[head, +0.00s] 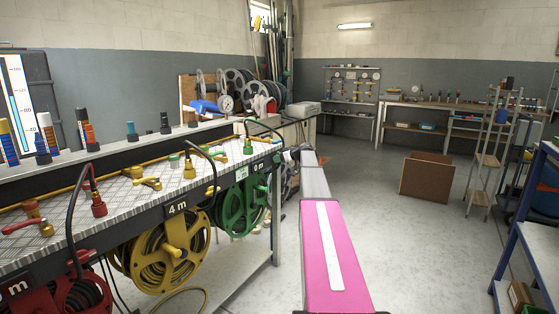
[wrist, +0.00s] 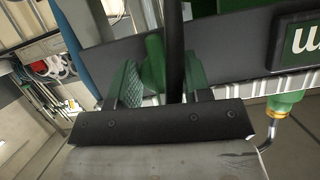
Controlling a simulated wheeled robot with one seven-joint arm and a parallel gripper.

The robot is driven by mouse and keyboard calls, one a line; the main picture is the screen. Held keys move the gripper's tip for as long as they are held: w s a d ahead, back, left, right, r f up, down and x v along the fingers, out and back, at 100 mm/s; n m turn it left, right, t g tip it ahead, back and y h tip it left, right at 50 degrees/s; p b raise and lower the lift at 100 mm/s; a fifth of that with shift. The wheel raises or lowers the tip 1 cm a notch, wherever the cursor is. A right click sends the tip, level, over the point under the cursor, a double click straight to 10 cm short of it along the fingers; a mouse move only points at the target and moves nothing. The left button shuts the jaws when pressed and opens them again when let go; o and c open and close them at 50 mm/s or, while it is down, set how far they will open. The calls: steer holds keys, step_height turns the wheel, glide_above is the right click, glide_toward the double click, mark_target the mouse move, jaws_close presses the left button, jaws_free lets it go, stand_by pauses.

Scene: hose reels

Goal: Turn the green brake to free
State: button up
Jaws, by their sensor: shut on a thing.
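My gripper (wrist: 165,84) shows close up in the wrist view, its two green-padded fingers on either side of a green piece (wrist: 153,62). The piece looks like the green brake's handle, and the fingers are shut on it. A black bar or hose passes in front of it and hides part of it. The brake's setting cannot be read. In the head view the green reel (head: 240,207) hangs under the bench's far end, left of my pink arm. My gripper cannot be made out clearly there.
The yellow reel (head: 172,250) and red reel (head: 83,297) hang nearer along the bench (head: 118,192). Brass valves and black hoses stand on its top. A green fitting (wrist: 286,103) sits right of my gripper. The floor right of my arm is clear up to a cardboard box (head: 425,176).

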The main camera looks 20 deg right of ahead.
steer(key=shift+n+h, duration=0.3)
steer(key=shift+n, duration=0.1)
steer(key=o, duration=0.5)
steer(key=shift+o, duration=0.2)
steer(key=v, duration=1.1)
steer(key=shift+f, duration=0.15)
